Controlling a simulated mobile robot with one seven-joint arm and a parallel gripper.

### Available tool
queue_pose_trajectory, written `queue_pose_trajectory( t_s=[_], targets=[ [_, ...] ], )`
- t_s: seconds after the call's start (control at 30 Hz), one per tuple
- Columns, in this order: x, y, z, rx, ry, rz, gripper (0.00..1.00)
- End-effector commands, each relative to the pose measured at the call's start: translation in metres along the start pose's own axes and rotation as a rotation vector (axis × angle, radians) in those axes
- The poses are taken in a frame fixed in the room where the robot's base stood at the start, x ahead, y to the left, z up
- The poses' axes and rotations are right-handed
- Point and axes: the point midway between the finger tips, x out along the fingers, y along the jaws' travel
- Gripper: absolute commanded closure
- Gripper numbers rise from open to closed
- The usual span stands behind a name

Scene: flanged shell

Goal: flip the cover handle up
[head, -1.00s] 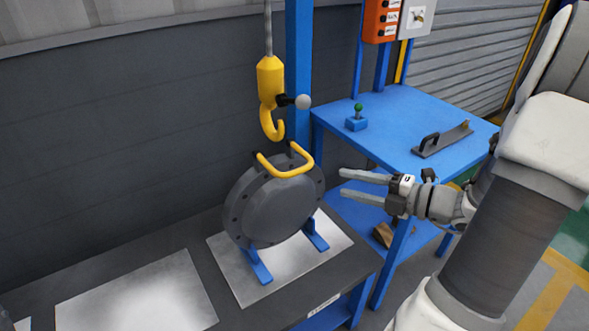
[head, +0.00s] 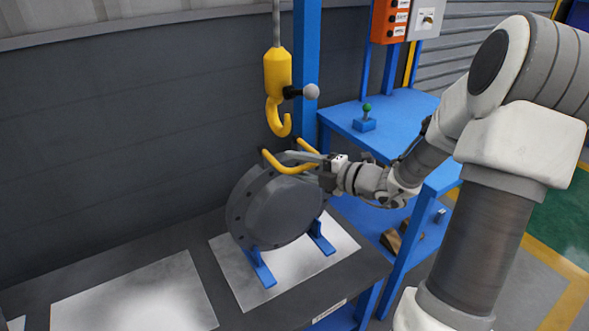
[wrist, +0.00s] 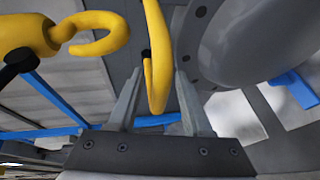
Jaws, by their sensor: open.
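The cover (head: 277,207) is a grey round flanged disc standing upright on blue feet on the bench. Its yellow U-shaped handle (head: 277,164) is at the top of the cover, above the rim. My gripper (head: 303,165) is at the right part of the handle. In the wrist view the yellow handle (wrist: 155,60) runs between the two open fingers of my gripper (wrist: 158,100), with space visible on both sides. The fingers partly hide the handle's right side in the head view.
A yellow hook (head: 277,95) with a grey-knobbed lever hangs just above the handle. A blue post (head: 306,60) stands behind it. A blue table (head: 345,115) with a green-knobbed block (head: 365,122) is to the right. The bench's left part holds a bare metal plate (head: 135,297).

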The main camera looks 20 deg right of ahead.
Motion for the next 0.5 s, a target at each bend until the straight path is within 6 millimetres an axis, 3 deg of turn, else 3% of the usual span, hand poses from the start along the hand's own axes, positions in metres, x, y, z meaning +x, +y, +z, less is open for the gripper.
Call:
queue_pose_trajectory(
  t_s=[0.4,0.5],
  targets=[
    [0.0092,0.0002,-0.0001,0.001,-0.001,0.0,0.5],
    [0.0091,0.0002,-0.0001,0.0,-0.001,0.0,0.68]
  ],
)
